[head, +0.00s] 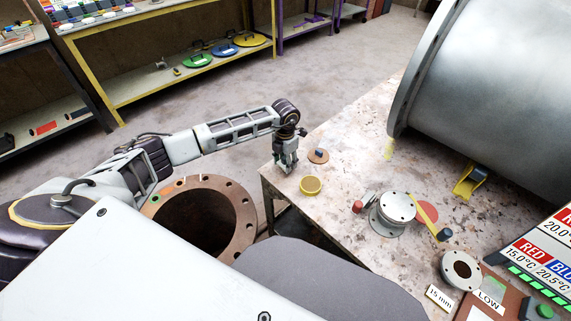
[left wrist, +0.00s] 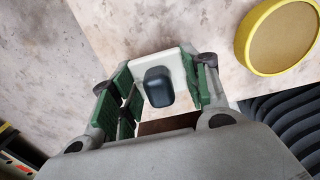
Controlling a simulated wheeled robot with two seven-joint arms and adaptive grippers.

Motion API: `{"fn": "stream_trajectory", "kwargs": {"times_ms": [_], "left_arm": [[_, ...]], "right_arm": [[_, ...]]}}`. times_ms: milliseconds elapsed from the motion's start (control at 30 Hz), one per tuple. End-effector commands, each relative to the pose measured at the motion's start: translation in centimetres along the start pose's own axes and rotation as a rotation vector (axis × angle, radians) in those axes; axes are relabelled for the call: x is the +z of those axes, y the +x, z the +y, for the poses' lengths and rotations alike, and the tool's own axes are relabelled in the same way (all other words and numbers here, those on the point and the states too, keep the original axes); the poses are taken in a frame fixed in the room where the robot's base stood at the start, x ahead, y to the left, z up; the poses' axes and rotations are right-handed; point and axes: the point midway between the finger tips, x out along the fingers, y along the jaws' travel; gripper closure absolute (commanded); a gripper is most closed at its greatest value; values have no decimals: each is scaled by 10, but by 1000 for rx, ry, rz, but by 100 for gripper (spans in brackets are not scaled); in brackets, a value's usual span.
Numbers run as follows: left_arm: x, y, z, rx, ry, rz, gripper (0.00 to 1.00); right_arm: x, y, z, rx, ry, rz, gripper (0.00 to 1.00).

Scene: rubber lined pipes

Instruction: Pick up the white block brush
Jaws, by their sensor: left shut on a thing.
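The white block brush (left wrist: 160,86) is a pale square block with a dark rounded knob, seen in the left wrist view. It sits between the green finger pads of my left gripper (left wrist: 160,90), which is shut on it. In the head view my left gripper (head: 287,166) points down at the left corner of the worktable (head: 345,150). The brush is mostly hidden by the fingers there. I cannot tell whether it touches the tabletop. My right gripper is not in view.
A flanged metal spool (head: 393,212) and a large steel pipe (head: 490,95) stand farther right. A rusty flanged pipe (head: 243,215) stands left of the table.

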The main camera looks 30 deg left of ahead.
Motion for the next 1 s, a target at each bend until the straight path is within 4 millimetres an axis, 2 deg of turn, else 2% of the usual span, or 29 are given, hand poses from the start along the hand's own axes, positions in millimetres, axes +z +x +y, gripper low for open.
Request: {"fn": "stream_trajectory", "kwargs": {"times_ms": [367, 1000], "left_arm": [[1, -10, 0, 1, 0, -2, 81], [0, -92, 0, 0, 0, -2, 81]], "right_arm": [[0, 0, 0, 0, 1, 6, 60], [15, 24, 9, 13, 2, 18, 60]]}}
